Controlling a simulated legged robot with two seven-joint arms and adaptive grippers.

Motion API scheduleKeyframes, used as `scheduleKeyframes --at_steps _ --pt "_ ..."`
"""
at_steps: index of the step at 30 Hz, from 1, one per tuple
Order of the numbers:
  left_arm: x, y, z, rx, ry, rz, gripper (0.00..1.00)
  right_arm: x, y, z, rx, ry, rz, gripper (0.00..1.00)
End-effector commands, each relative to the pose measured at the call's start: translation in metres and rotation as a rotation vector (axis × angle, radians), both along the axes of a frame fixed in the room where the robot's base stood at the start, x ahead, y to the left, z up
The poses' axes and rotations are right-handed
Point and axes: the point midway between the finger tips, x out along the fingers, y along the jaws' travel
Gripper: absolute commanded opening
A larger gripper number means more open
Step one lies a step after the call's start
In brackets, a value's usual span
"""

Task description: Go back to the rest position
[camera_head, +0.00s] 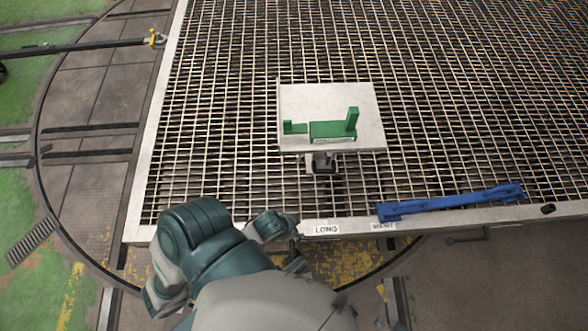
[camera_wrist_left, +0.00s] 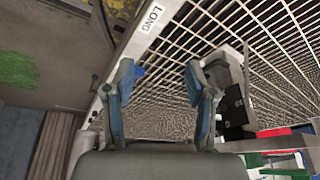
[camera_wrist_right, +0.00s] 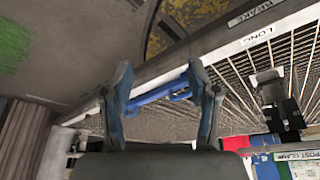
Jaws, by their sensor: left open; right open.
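My left gripper (camera_wrist_left: 163,88) is open and empty in the left wrist view, its two blue-grey fingers apart with the grating behind them. My right gripper (camera_wrist_right: 163,88) is open and empty in the right wrist view. A blue bar (camera_wrist_right: 165,93) shows behind the gap between its fingers, apart from them as far as I can see. In the head view a teal and grey arm of mine is folded low at the platform's front edge. I cannot make out fingertips there.
A metal grating platform (camera_head: 230,110) fills the middle. A white plate (camera_head: 365,110) on it carries a green fixture (camera_head: 333,130), with a dark clamp (camera_head: 322,165) in front. The blue bar (camera_head: 450,202) lies along the front edge, right of the LONG label (camera_head: 326,229).

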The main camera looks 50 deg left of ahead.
Motion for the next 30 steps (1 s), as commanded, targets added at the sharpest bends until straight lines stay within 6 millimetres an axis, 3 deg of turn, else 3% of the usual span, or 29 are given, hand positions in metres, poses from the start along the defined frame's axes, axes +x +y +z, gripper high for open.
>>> scheduleKeyframes --at_steps 17,20,23,26,30 --pt "-0.002 0.0 -0.002 -0.001 0.009 0.002 0.56 0.0 0.001 -0.001 0.003 0.004 -0.001 0.6" --pt "-0.001 0.0 -0.01 0.001 0.019 0.001 0.56 0.001 0.001 -0.009 0.001 0.013 0.0 0.6" --pt "0.002 -0.001 -0.033 0.006 0.043 0.0 0.56 0.004 0.002 -0.032 -0.005 0.036 0.001 0.6" --pt "0.001 -0.001 -0.07 0.013 0.077 -0.001 0.56 0.003 0.001 -0.069 -0.012 0.068 0.002 0.6" --pt "-0.014 0.002 -0.126 0.024 0.13 -0.004 0.56 -0.012 -0.001 -0.125 -0.024 0.122 0.007 0.6"
